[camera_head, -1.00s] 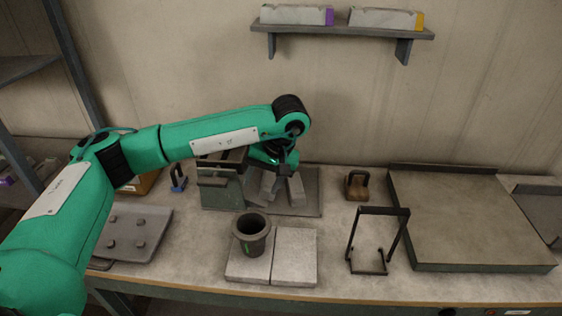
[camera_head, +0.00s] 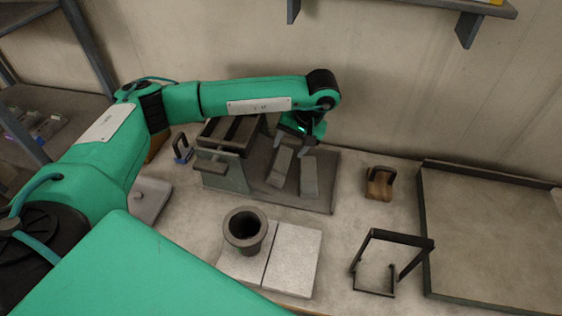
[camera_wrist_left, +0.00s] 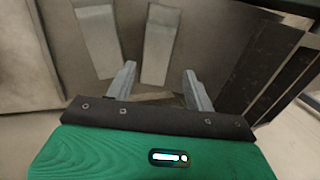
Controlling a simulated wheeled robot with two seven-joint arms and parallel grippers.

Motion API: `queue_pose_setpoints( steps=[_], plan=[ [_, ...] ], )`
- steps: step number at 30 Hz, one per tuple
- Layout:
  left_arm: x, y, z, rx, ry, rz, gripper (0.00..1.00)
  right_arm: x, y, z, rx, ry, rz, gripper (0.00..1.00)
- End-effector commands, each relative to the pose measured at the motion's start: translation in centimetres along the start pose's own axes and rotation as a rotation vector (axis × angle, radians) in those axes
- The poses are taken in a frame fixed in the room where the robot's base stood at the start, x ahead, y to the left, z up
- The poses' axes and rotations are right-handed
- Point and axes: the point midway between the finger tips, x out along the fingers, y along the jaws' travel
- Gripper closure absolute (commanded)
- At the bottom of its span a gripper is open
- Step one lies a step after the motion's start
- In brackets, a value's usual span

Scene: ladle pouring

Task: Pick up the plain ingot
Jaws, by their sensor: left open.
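Two plain-looking grey ingots lie side by side on a dark tray (camera_head: 325,203): a left ingot (camera_head: 280,166) and a right ingot (camera_head: 309,177). I see no coloured mark on either. My left gripper (camera_head: 293,140) is open and empty, by the far end of the left ingot in the head view. In the left wrist view, the gripper (camera_wrist_left: 160,88) has its fingers apart, with the near end of one ingot (camera_wrist_left: 157,45) between them in the picture. Contact cannot be told. The other ingot (camera_wrist_left: 98,38) lies left of the fingers there. My right gripper is not in view.
A green-grey box-like fixture (camera_head: 222,172) stands close left of the ingots. A dark crucible (camera_head: 245,228) stands in front, beside a pale slab (camera_head: 293,258). A brown handled block (camera_head: 380,183), a black frame (camera_head: 372,262) and a large tray (camera_head: 490,235) are to the right.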

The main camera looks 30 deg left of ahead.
Motion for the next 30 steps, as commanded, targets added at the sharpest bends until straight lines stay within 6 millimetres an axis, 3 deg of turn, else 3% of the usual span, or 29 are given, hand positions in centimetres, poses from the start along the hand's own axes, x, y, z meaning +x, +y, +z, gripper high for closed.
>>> queue_pose_setpoints(
  steps=[9, 18, 27, 30],
  plan=[
    [2.3, 0.1, 0.1, 0.002, -0.002, 0.000, 0.46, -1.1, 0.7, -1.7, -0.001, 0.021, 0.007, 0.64],
    [6.2, 0.3, 0.3, 0.000, -0.002, -0.001, 0.46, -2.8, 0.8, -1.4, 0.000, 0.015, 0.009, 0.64],
    [6.8, 0.4, 0.2, 0.002, 0.001, 0.001, 0.46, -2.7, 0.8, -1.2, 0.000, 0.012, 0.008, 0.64],
    [6.8, 0.4, 0.2, 0.002, 0.001, 0.001, 0.64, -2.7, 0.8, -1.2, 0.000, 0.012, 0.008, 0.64]
  ],
)
